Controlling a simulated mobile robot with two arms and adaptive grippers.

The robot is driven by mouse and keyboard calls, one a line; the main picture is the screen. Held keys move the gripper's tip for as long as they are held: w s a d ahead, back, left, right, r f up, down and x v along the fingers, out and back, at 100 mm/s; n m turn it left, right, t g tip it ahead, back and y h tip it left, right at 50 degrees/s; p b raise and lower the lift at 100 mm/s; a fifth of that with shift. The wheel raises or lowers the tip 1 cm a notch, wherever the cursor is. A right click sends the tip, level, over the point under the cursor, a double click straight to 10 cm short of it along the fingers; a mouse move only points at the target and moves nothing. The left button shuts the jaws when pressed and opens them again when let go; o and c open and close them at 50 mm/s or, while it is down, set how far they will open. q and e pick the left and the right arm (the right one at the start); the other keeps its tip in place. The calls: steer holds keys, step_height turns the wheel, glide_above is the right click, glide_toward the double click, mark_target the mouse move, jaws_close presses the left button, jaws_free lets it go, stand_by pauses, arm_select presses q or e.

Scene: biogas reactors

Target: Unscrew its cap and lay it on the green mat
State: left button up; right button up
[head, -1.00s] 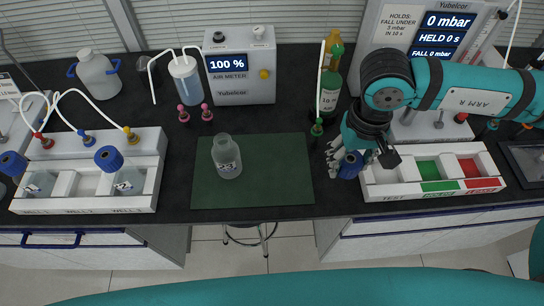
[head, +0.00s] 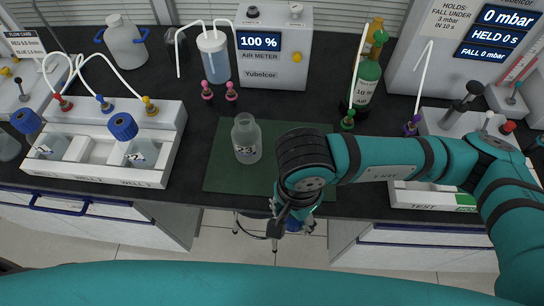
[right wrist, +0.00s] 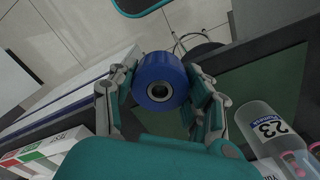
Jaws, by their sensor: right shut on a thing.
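My right gripper (head: 292,222) is shut on a blue cap (right wrist: 160,82). In the right wrist view the cap sits between the two fingers, a round hole in its middle facing the camera. In the head view my arm and gripper hide most of it. The gripper is at the front edge of the bench, just in front of the green mat (head: 225,172). An uncapped clear bottle (head: 246,140) labelled 23 stands upright on the mat; it also shows in the right wrist view (right wrist: 258,122). My left gripper is not in view.
The well tray (head: 95,178) with blue-capped bottles stands at the left. The air meter (head: 273,50) and a green cylinder (head: 368,82) are behind the mat. The test tray (head: 412,200) is at the right, partly behind my arm. The mat's left front is clear.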

steer(key=shift+s+a+f+m, duration=0.1)
steer(key=shift+a+m, duration=0.2)
steer(key=shift+a, duration=0.1)
steer(key=w+p, duration=0.1)
steer(key=w, duration=0.4)
steer(key=w+a+f+p, duration=0.1)
steer(key=w+p, duration=0.1)
steer(key=w, duration=0.3)
steer(key=w+a+p, duration=0.1)
steer(key=w+p, duration=0.1)
steer(key=w, duration=0.3)
steer(key=shift+w+f, duration=0.2)
steer(key=shift+w, duration=0.05)
step_height(320, 180, down, 3)
steer(key=shift+f+p, duration=0.15)
steer(key=shift+p, duration=0.8)
steer(key=shift+f, duration=0.15)
steer(key=shift+f, duration=0.15)
steer(key=shift+f+b, duration=0.1)
steer(key=shift+b, duration=0.25)
steer(key=o, duration=1.3)
